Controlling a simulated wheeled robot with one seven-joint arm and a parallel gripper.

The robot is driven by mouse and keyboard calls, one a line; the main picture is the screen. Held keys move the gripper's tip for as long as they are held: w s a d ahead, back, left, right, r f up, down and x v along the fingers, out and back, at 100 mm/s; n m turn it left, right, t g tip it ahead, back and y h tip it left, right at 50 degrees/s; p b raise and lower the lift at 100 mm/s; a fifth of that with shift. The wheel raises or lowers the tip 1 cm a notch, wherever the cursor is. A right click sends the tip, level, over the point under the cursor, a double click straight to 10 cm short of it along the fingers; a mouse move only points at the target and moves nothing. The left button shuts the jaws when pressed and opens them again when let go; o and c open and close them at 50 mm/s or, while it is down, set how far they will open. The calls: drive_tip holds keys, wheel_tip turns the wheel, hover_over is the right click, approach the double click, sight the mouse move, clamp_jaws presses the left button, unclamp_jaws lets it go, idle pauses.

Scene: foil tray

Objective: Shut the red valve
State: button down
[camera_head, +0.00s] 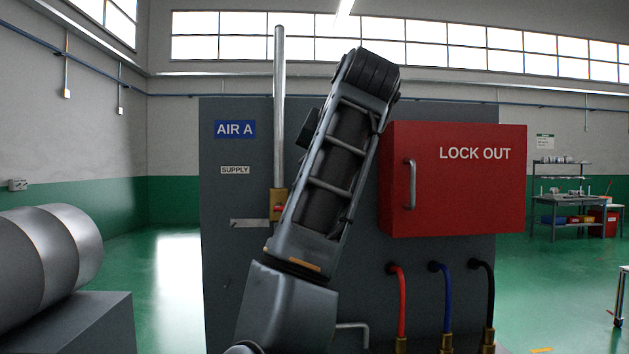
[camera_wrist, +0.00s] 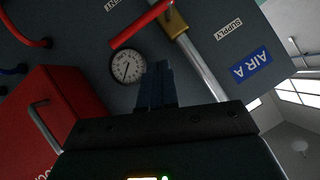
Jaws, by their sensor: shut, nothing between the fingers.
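The red valve's lever (camera_wrist: 141,25) shows in the wrist view, running from the brass valve body (camera_wrist: 174,21) roughly at a right angle to the grey pipe (camera_wrist: 203,66). In the head view the brass valve body (camera_head: 278,204) sits at the lower end of the upright pipe (camera_head: 279,100); a small bit of red shows on it, and my arm hides most of the lever. My gripper (camera_wrist: 158,68) is shut and empty. Its fingertips point toward the panel, apart from the lever in the picture, beside a round gauge. The gripper is hidden in the head view.
A red LOCK OUT box (camera_head: 455,190) with a handle juts from the grey panel (camera_head: 235,290) at the right. A gauge (camera_wrist: 127,67) is close to my fingers. Red (camera_head: 402,300), blue (camera_head: 446,300) and black (camera_head: 489,300) hoses hang below the box. Metal rolls (camera_head: 50,255) stand left.

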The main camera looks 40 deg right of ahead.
drive_tip(key=shift+w+a+b+v, duration=0.1)
drive_tip(key=shift+a+v, duration=0.05)
drive_tip(key=shift+v, duration=0.7)
drive_tip(key=shift+w+a+b+v, duration=0.1)
drive_tip(key=shift+a+b+v, duration=0.1)
drive_tip(key=shift+v, duration=0.65)
drive_tip(key=shift+w+a+b+v, duration=0.1)
drive_tip(key=shift+a+v, duration=0.05)
drive_tip(key=shift+v, duration=0.7)
drive_tip(key=shift+r, duration=0.2)
